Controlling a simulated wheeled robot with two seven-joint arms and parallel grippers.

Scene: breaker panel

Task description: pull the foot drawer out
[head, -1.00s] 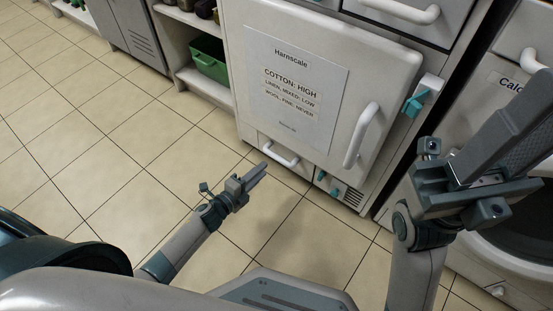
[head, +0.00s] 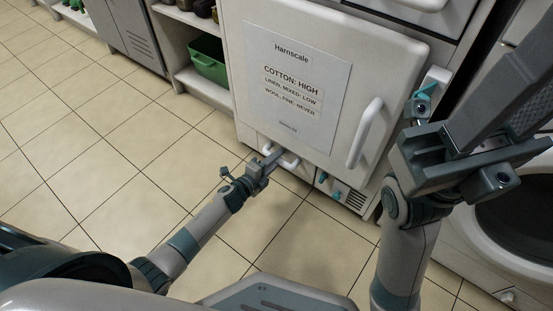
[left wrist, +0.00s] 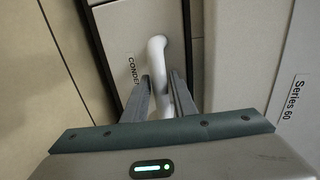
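The foot drawer is the small panel low on the white machine, under its big door. In the left wrist view its pale front (left wrist: 125,35) bears a partly hidden label reading "CONDE". Its white bar handle (left wrist: 157,60) runs toward the camera; it also shows in the head view (head: 291,162), partly covered by my gripper. My left gripper (head: 277,154) is at the handle; in the left wrist view its fingers (left wrist: 163,92) stand apart, one on each side of the bar. The drawer looks shut. My right gripper (head: 530,75) is raised at the right, its fingertips cut off by the frame.
The machine's big door (head: 300,75) with a white handle (head: 364,133) is closed above the drawer. Shelves with a green bin (head: 209,69) stand left, a washer (head: 518,215) right. The tiled floor (head: 130,150) is clear.

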